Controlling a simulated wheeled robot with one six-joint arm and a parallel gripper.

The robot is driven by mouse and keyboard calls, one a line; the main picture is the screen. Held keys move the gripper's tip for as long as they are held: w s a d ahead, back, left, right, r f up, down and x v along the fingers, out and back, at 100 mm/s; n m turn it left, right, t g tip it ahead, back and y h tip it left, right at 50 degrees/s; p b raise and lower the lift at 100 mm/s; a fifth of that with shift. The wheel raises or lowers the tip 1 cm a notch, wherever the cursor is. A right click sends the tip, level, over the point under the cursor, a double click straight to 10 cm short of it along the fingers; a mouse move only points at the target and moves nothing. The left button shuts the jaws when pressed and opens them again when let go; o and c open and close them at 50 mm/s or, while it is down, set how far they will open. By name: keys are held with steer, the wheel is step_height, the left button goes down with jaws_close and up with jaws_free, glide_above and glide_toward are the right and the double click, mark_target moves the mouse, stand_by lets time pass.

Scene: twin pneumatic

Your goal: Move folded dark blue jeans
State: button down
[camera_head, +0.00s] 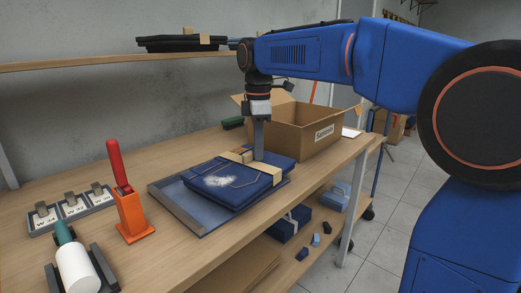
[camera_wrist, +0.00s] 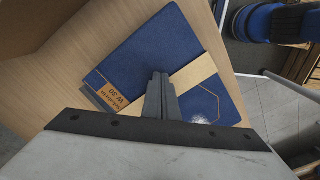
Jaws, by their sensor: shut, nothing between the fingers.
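The folded dark blue jeans (camera_head: 232,183) lie flat as a stack on a shallow grey-blue tray (camera_head: 177,212) on the workbench. A tan paper band (camera_head: 257,170) wraps them, and a pale worn patch shows on top. In the wrist view the jeans (camera_wrist: 150,55) show with the band (camera_wrist: 192,74) and a printed label (camera_wrist: 118,97). My gripper (camera_head: 259,154) points down over the far part of the jeans, near the band. Its fingers (camera_wrist: 161,80) are together with nothing between them. I cannot tell whether the fingertips touch the jeans.
An open cardboard box (camera_head: 290,136) stands behind and right of the jeans. Dark folded garments (camera_head: 180,43) lie on the shelf above.

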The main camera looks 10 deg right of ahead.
mark_target(236, 162)
steer(key=a, duration=0.6)
steer(key=shift+w+a, duration=0.2)
steer(key=shift+a, duration=0.05)
